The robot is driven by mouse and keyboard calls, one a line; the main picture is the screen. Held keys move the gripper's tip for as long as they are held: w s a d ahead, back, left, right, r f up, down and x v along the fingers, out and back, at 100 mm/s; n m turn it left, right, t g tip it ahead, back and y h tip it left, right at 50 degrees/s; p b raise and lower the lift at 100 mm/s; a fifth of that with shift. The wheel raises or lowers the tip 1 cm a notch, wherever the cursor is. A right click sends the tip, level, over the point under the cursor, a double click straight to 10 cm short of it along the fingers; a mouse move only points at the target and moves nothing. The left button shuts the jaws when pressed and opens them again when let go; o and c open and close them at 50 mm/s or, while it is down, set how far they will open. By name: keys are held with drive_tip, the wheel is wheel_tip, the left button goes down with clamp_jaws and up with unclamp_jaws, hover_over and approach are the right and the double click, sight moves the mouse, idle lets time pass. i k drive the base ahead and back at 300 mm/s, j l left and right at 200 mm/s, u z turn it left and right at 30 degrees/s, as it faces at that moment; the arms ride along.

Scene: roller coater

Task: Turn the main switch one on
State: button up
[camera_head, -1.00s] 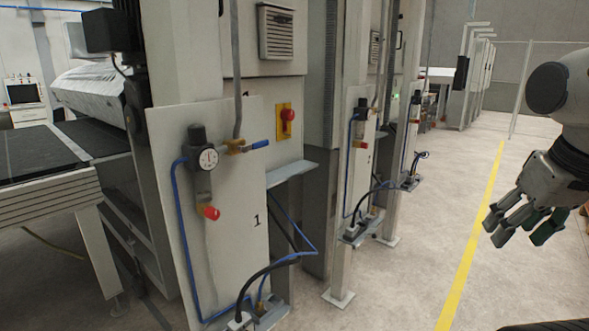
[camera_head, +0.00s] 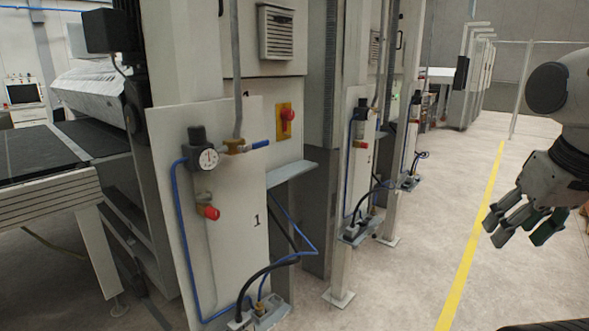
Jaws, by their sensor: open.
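The main switch one is a red rotary knob (camera_head: 287,114) on a yellow plate (camera_head: 284,132), mounted on the grey machine cabinet in the upper middle of the head view. The panel marked "1" (camera_head: 232,245) stands in front of it, to the left. The knob's exact angle is too small to tell. My gripper (camera_head: 520,225) hangs at the right edge, well to the right of the switch and apart from everything. Its fingers are spread and empty, pointing down and to the left.
The panel carries a pressure gauge (camera_head: 208,158), a blue-handled valve (camera_head: 259,145) and a red knob (camera_head: 210,212). A ledge (camera_head: 290,172) juts out below the switch. Hoses (camera_head: 285,260) run low. A conveyor (camera_head: 50,160) is at left. The floor around the yellow line (camera_head: 470,255) is clear.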

sight(286, 115)
drive_tip(key=j+z, duration=0.1)
drive_tip(key=j, duration=0.45)
drive_tip(key=j+z, duration=0.1)
drive_tip(key=j, duration=0.45)
drive_tip(key=k+j+z, duration=0.1)
drive_tip(key=j, duration=0.45)
drive_tip(key=j+z, duration=0.1)
drive_tip(key=j, duration=0.5)
drive_tip(key=k+j, duration=0.15)
drive_tip(key=j, duration=0.35)
drive_tip(key=k+j+z, duration=0.15)
drive_tip(key=j, duration=0.4)
drive_tip(key=j+z, duration=0.1)
drive_tip(key=j, duration=0.45)
drive_tip(key=k+j+z, duration=0.1)
drive_tip(key=j, duration=0.45)
drive_tip(key=i+l+u, duration=0.2)
drive_tip(key=l, duration=0.45)
drive_tip(key=i+l+u, duration=0.15)
drive_tip(key=l, duration=0.55)
drive_tip(key=i+l+u, duration=0.2)
drive_tip(key=l, duration=0.55)
drive_tip(key=i+l+u, duration=0.15)
drive_tip(key=l, duration=0.55)
drive_tip(key=l+u, duration=0.2)
drive_tip(key=l, duration=0.55)
